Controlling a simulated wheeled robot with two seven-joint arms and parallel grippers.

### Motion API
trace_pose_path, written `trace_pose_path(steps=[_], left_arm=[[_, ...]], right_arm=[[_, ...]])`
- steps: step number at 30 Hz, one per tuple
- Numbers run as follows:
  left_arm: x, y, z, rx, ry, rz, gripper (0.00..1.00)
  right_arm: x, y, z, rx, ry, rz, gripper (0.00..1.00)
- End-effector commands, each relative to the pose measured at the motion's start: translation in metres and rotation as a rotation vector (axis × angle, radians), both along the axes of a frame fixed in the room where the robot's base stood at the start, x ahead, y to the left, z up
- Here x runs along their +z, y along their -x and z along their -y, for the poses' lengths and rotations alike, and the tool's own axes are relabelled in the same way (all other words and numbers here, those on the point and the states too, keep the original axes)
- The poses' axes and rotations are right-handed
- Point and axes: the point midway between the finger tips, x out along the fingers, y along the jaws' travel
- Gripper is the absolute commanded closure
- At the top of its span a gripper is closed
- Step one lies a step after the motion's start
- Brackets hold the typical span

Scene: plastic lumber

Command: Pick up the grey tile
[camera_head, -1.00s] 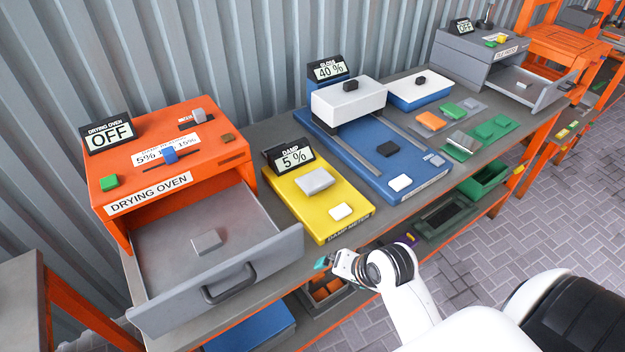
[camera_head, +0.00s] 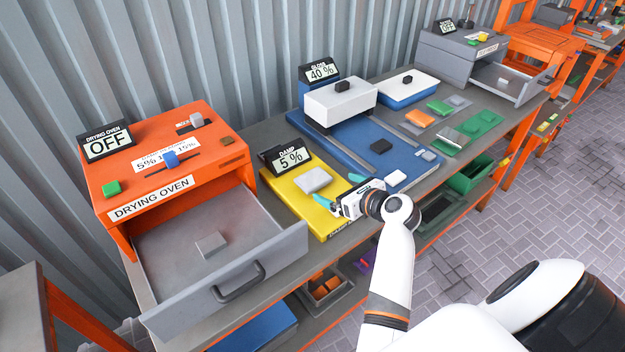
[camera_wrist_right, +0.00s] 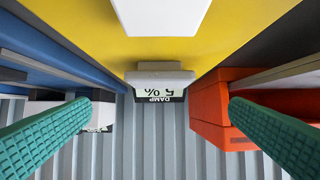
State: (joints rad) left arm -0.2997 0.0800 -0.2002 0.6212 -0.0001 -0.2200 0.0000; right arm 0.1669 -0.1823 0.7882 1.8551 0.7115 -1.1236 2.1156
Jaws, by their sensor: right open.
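A light grey tile (camera_head: 313,180) lies on the yellow damp meter (camera_head: 290,195), in front of its 5 % display. A darker grey tile (camera_head: 210,244) lies in the drying oven's open drawer (camera_head: 165,245). My right gripper (camera_head: 343,191) is open over the front right of the damp meter, near the light grey tile and apart from it. Its teal fingers (camera_wrist_right: 160,112) show empty in the right wrist view. My left gripper is out of view.
The orange drying oven (camera_head: 165,160) stands left, its drawer jutting forward. Right of the damp meter is the blue gloss meter (camera_head: 350,150) with a white carriage (camera_head: 340,102). Coloured tiles lie farther right.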

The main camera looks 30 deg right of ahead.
Motion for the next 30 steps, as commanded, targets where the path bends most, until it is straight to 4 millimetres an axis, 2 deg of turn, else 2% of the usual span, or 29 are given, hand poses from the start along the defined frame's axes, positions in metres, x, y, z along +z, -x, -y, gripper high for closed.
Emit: trace_pose_path(steps=[3,11,21,30], left_arm=[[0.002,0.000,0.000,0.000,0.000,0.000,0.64],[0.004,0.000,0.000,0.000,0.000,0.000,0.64],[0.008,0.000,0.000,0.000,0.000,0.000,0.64],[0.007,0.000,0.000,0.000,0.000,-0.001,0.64]], right_arm=[[-0.007,-0.019,-0.002,0.001,0.001,-0.001,0.00],[-0.015,-0.037,-0.003,0.002,0.005,-0.002,0.00],[-0.033,-0.075,-0.006,0.002,0.006,-0.002,0.00],[-0.035,-0.079,-0.007,0.002,0.007,-0.002,0.00]])
